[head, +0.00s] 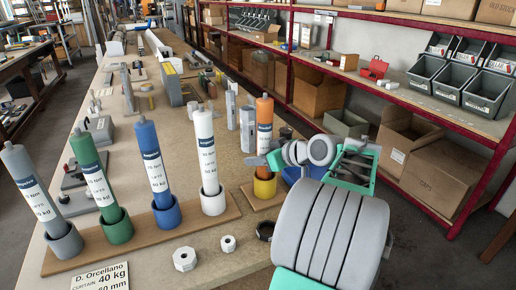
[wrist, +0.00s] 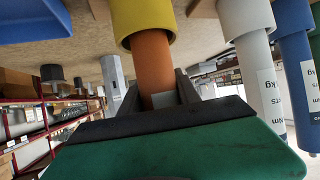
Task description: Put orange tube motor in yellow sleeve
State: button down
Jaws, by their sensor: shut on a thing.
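The orange tube motor (head: 264,112) stands nearly upright with its lower end inside the yellow sleeve (head: 264,188). The wrist view, which is upside down, shows the orange tube (wrist: 153,58) passing into the rim of the yellow sleeve (wrist: 142,18). My gripper (head: 268,160) is shut on the tube just above the sleeve. Its dark fingers also show in the wrist view (wrist: 165,92), one on each side of the tube. The tube's bottom end is hidden in the sleeve.
Grey (head: 35,190), green (head: 93,175), blue (head: 152,160) and white (head: 206,150) tubes stand in matching sleeves to the left. Two pale nuts (head: 185,258) and a black ring (head: 265,230) lie in front. A red-framed shelf (head: 420,110) stands right.

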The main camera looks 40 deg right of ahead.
jog(key=shift+r, duration=0.15)
jog(key=c, duration=0.9)
grip_release()
jog(key=shift+f, duration=0.25)
jog(key=shift+o, duration=0.2)
jog(key=shift+r, duration=0.1)
jog(key=shift+s+r, duration=0.2)
jog(key=shift+s, duration=0.1)
jog(key=v, duration=1.1)
jog(key=shift+s+d, duration=0.1)
jog(key=shift+s, duration=0.05)
